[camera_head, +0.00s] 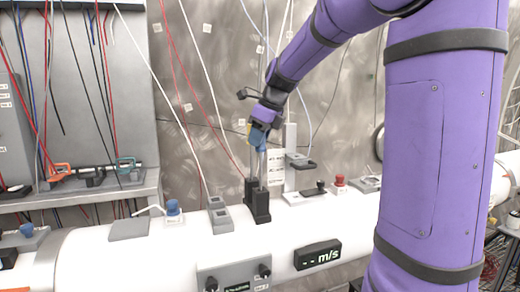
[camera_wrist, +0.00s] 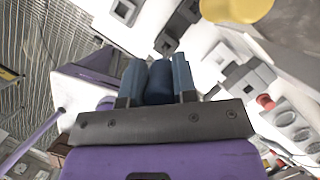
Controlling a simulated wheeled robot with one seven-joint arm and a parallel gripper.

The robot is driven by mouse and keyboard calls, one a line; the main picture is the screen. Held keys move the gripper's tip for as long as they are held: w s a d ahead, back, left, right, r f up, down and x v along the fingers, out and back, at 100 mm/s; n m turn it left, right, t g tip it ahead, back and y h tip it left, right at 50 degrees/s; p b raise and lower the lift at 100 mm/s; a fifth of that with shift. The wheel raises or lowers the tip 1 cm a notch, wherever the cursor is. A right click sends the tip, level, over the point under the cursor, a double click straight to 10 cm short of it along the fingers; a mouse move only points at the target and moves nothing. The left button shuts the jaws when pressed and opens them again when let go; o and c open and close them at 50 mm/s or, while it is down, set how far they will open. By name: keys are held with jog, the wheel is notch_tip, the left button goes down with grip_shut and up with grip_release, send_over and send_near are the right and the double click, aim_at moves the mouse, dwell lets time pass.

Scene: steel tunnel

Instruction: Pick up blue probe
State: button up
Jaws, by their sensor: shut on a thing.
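The blue probe has a dark blue handle, seen in the wrist view (camera_wrist: 158,84) between the two blue-grey fingers of my gripper (camera_wrist: 158,72). In the head view my gripper (camera_head: 260,132) points down above the white pipe, shut on the blue handle. A thin metal rod (camera_head: 262,168) runs down below the handle toward a tall black holder (camera_head: 261,206) on the pipe. I cannot tell whether the rod's tip is inside the holder or just above it.
A yellow round thing (camera_wrist: 222,8) is close to my gripper. The white pipe (camera_head: 180,258) carries a grey slotted block (camera_head: 219,214), a blue knob (camera_head: 173,207), a red knob (camera_head: 339,181) and an m/s display (camera_head: 318,254). Cables hang behind on the left.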

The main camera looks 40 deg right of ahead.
notch_tip(320, 180, up, 10)
dwell(0.6)
